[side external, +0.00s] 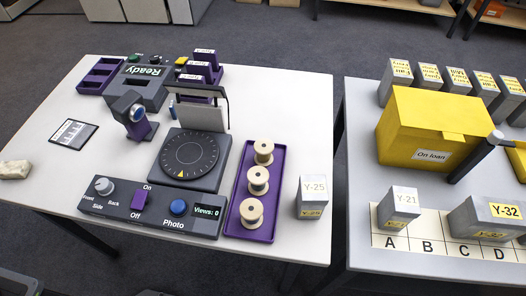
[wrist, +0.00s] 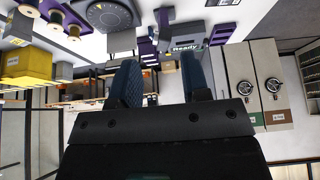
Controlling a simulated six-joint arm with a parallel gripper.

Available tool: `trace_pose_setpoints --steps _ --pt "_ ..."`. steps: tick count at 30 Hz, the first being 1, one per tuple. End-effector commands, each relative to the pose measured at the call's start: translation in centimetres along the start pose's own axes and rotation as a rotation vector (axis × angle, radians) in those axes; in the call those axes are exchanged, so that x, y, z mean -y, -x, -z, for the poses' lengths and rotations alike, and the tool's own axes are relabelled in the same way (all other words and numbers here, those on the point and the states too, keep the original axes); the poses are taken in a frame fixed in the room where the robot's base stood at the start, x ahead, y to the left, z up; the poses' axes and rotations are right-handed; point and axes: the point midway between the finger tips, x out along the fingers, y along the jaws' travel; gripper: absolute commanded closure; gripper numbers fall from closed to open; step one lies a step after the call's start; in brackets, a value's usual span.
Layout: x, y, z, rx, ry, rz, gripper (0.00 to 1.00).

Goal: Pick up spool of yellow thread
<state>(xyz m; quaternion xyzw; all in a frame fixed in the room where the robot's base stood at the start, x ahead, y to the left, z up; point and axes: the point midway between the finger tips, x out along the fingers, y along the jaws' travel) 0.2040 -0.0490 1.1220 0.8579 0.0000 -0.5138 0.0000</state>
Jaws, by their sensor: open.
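Three spools with pale flanges stand in a row in a narrow purple tray (side external: 275,205) on the white table: a back spool (side external: 263,152), a middle spool (side external: 258,180) and a front spool (side external: 251,213).
A turntable (side external: 190,157) and a control panel (side external: 150,208) stand left of the tray. A grey Y-25 box (side external: 312,197) stands close on its right. Across a gap, a second table holds a yellow "On loan" box (side external: 435,125) and several grey boxes.

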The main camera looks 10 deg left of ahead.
Motion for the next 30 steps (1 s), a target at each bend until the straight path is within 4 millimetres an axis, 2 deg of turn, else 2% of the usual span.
trace_pose_setpoints --steps 8,19,26,30 --pt "0.0 0.0 0.0 0.0 0.0 0.0 0.57" --pt "0.0 0.0 0.0 0.0 0.0 0.0 0.23" --pt "-0.1 0.0 0.1 0.0 -0.003 -0.002 0.23" --pt "-1.0 -0.4 1.9 0.002 -0.044 -0.032 0.23"
